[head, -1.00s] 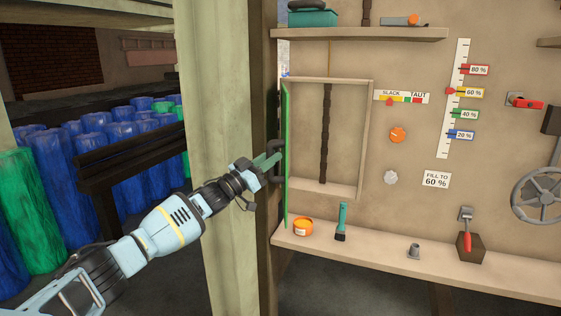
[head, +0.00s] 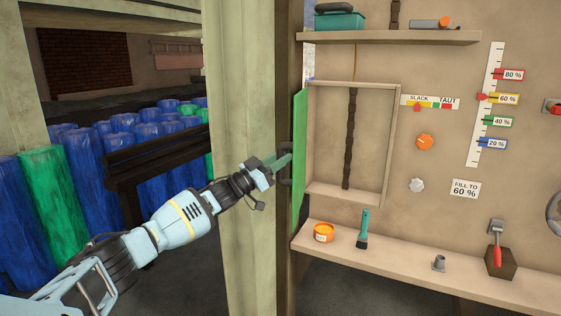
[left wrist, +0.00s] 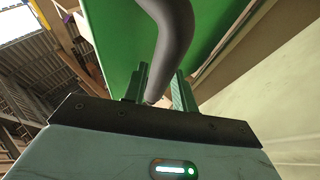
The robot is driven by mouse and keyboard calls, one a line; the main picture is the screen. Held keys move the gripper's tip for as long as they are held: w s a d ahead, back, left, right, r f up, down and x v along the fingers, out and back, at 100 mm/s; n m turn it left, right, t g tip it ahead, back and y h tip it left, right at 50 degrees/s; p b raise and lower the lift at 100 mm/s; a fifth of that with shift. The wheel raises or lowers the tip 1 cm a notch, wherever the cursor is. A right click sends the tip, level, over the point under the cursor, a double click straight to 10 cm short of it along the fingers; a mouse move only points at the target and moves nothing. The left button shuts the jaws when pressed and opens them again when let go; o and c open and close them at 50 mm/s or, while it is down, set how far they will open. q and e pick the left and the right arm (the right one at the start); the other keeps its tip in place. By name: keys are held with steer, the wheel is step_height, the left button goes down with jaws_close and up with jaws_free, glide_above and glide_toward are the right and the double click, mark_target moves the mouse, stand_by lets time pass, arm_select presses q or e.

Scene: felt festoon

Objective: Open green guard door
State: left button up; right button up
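The green guard door (head: 299,140) stands swung out from the left side of a shallow framed recess (head: 393,150) in the panel. My left gripper (head: 286,163) is at the dark curved handle (head: 285,180) on the door's outer face. In the left wrist view the handle (left wrist: 172,45) runs between the two green fingers (left wrist: 161,90), which appear closed against it, with the green door (left wrist: 115,35) behind. Inside the recess hangs a dark vertical strap (head: 350,140). My right gripper is not in view.
A pale post (head: 237,130) stands directly left of the door, close to my left arm. Blue and green rolls (head: 50,200) stand at the left.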

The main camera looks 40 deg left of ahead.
arm_select(q)
steer(key=shift+d+f, duration=0.1)
steer(key=shift+f, duration=0.05)
steer(key=shift+s+f, duration=0.2)
steer(key=shift+s, duration=0.05)
steer(key=v, duration=0.7)
steer(key=shift+r, duration=0.15)
stand_by(0.4)
